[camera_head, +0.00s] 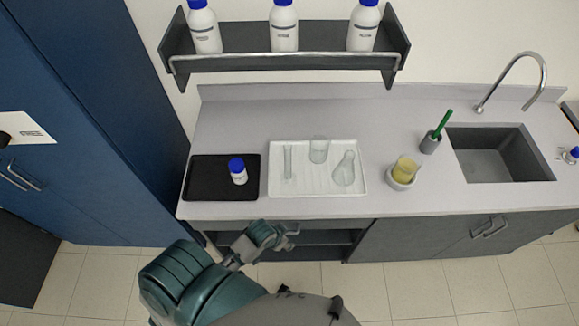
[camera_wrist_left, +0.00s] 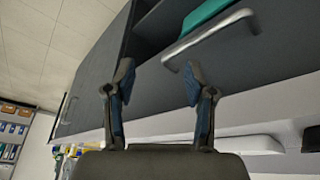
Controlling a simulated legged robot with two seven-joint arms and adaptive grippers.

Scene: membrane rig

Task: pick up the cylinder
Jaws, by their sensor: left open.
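A clear, narrow cylinder (camera_head: 287,162) stands or lies at the left of the white tray (camera_head: 325,189) on the counter; its base is hard to make out. A clear beaker (camera_head: 319,150) and a clear flask (camera_head: 345,169) share the tray. My left gripper (camera_head: 290,236) is low in front of the counter's front edge, apart from the cylinder and below the tray in the picture. In the left wrist view its two fingers (camera_wrist_left: 157,84) are spread and empty, facing a dark cabinet front with a metal handle (camera_wrist_left: 210,38). The cylinder is not seen there. My right gripper is out of view.
A black tray (camera_head: 208,190) with a blue-capped bottle (camera_head: 238,172) lies left of the white tray. A shelf (camera_head: 285,62) with bottles hangs above.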

